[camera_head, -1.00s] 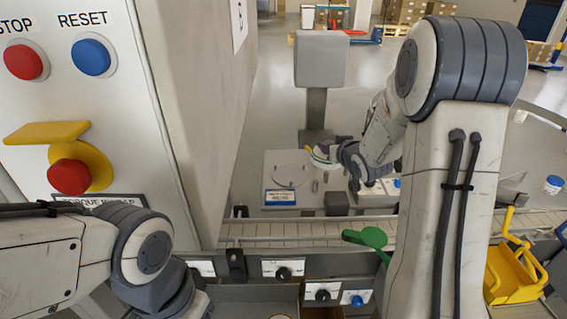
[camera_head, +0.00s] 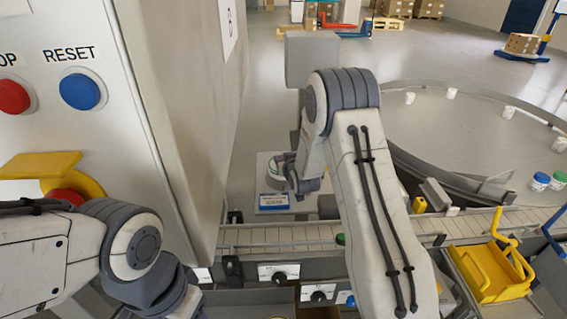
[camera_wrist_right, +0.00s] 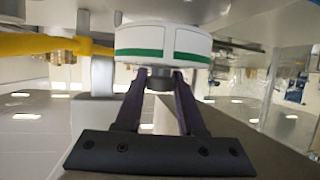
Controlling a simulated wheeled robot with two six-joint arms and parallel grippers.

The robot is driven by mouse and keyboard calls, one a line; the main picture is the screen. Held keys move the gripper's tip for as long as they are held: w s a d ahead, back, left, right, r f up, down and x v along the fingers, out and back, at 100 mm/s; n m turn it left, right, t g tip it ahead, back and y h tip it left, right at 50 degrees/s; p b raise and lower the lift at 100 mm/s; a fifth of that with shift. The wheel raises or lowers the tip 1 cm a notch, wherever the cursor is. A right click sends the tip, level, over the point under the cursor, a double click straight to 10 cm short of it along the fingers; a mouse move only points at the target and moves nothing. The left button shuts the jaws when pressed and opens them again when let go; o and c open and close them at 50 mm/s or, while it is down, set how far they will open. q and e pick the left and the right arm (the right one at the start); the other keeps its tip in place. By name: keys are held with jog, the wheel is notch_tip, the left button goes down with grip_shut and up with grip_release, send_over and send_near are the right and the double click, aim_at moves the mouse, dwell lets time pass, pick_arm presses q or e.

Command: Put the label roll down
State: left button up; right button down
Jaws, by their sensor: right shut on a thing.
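The label roll is a white disc with a green band (camera_wrist_right: 163,38), seen large at the top of the right wrist view. In the head view it shows small (camera_head: 275,172), over the pale plate (camera_head: 264,157) of the station behind the conveyor. My right gripper (camera_wrist_right: 160,82) is shut on the dark hub under the roll. In the head view this gripper (camera_head: 291,176) is at the roll's right side, partly hidden by my arm. I cannot tell whether the roll touches the plate. My left arm enters at lower left, with its fingertips out of view.
A blue-and-white sign (camera_head: 274,201) sits at the plate's front. A conveyor (camera_head: 270,236) runs in front of it. A grey cabinet wall (camera_head: 180,110) stands close on the left. A round table (camera_head: 470,140) with several small jars and a yellow holder (camera_head: 488,272) are at the right.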

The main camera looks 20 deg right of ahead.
notch_tip(320, 180, down, 2)
jog(key=shift+f, duration=0.1)
jog(key=shift+f, duration=0.1)
jog(key=shift+f, duration=0.15)
jog(key=c, duration=0.5)
grip_release()
